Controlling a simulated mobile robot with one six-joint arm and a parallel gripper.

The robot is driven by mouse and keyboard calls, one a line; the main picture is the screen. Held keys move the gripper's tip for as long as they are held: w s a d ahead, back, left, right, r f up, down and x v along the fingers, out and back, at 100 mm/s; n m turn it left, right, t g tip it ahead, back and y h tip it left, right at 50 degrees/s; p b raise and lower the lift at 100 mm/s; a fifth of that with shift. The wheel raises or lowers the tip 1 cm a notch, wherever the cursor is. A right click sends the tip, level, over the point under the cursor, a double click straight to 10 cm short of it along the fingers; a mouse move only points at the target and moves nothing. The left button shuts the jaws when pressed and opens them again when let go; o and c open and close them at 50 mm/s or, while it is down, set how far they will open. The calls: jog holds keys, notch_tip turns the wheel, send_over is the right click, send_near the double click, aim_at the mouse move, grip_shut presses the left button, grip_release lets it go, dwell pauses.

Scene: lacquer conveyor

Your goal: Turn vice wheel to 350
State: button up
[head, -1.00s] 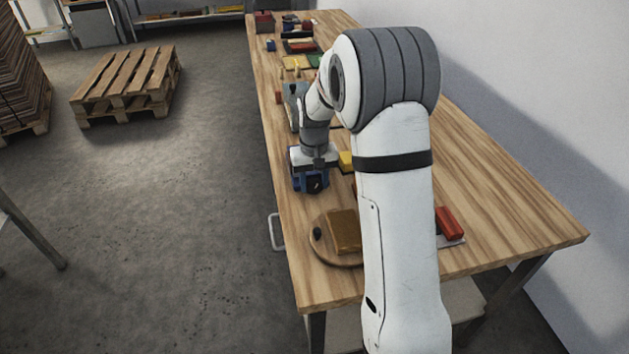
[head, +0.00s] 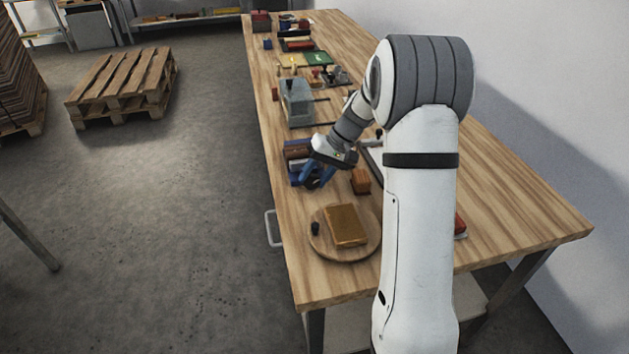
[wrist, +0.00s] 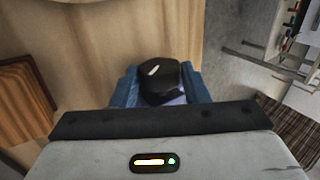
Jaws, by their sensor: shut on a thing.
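The blue vice (head: 296,153) stands at the left edge of the wooden bench in the head view, with a brown block at its top. My gripper (head: 312,180) is at the vice's near side, its blue fingers angled down toward the front. In the wrist view the vice wheel (wrist: 162,82) is a black knob with a white mark on its face. My gripper (wrist: 160,92) is shut on it, one blue finger on each side. In the head view the wheel is hidden by the gripper, and I cannot read any angle value.
A round wooden board (head: 343,253) with a brown block (head: 345,226) lies in front of the vice. An orange-brown block (head: 360,180) sits to the right. A grey machine (head: 297,103) stands behind. The bench's left edge is close.

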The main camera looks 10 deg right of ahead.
jog(key=shift+d+f+y+b, duration=0.15)
jog(key=shift+y+b, duration=0.35)
jog(key=shift+y, duration=0.25)
jog(key=shift+d+f+y+b, duration=0.1)
jog(key=shift+y+b, duration=0.4)
jog(key=shift+y, duration=0.25)
jog(key=o, duration=1)
jog(key=shift+c, duration=0.2)
